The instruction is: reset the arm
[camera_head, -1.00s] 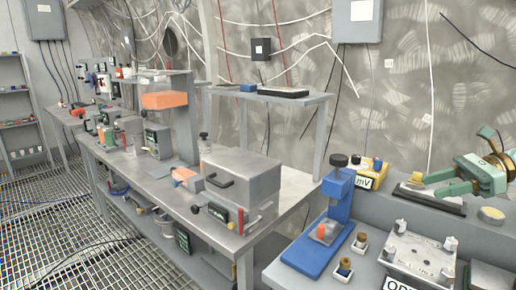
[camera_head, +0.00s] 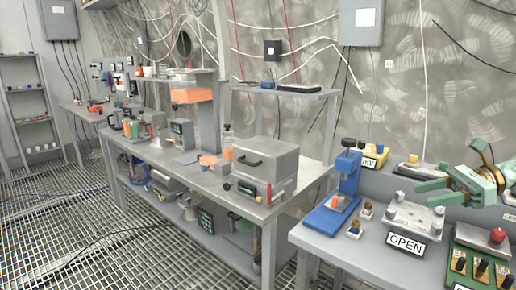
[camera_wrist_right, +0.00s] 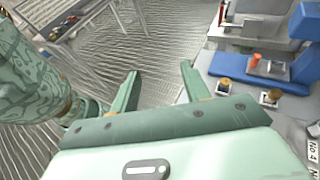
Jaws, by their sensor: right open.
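My right gripper (camera_head: 412,178) is green and shows at the right of the head view, above the right-hand bench. Its fingers point left, stand apart and hold nothing. In the right wrist view the two fingers (camera_wrist_right: 162,88) are spread, with only the grating floor and a bench edge behind them. A blue press-like stand (camera_head: 335,205) is on the bench to the left of the gripper, apart from it. The stand also shows at the right of the wrist view (camera_wrist_right: 262,70). My left gripper is not in view.
A grey plate with an OPEN label (camera_head: 412,218) and a green panel with a red knob (camera_head: 482,262) are on the right bench (camera_head: 350,252). A long steel bench (camera_head: 160,150) with instruments runs along the wall. Grating floor (camera_head: 75,225) lies free at left.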

